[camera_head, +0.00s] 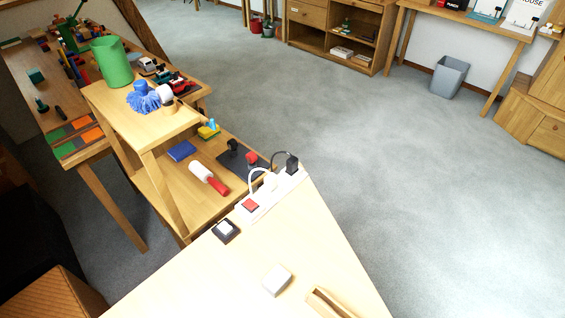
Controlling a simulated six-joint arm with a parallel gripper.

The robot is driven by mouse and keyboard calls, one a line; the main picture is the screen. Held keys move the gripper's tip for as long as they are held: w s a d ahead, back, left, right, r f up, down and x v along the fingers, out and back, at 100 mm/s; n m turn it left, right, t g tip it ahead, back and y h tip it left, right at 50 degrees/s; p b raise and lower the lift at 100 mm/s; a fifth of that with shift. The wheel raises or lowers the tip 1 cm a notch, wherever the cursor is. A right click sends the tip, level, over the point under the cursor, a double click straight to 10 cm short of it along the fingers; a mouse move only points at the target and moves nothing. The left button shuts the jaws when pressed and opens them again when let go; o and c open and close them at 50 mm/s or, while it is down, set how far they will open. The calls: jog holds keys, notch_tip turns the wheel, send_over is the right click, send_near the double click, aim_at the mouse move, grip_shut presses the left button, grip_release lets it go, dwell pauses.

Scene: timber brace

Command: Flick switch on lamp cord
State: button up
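My gripper is not in view. A power strip (272,196) lies along the far edge of the pale wooden table at the front. It has a red switch (250,205) at its near end, and a white cord loop and a black plug (292,163) toward its far end. A small dark square block with a white top (226,229) sits just left of the strip; I cannot tell whether it is the cord switch. No lamp or lamp cord can be made out for certain, and the switch position is too small to tell.
A whitish block (277,280) and a wooden tray-like piece (328,303) lie on the front table. Beyond it, a lower shelf holds a red-and-white roller (209,179). A raised stand carries a green cylinder (112,62). Carpet (400,170) is clear to the right.

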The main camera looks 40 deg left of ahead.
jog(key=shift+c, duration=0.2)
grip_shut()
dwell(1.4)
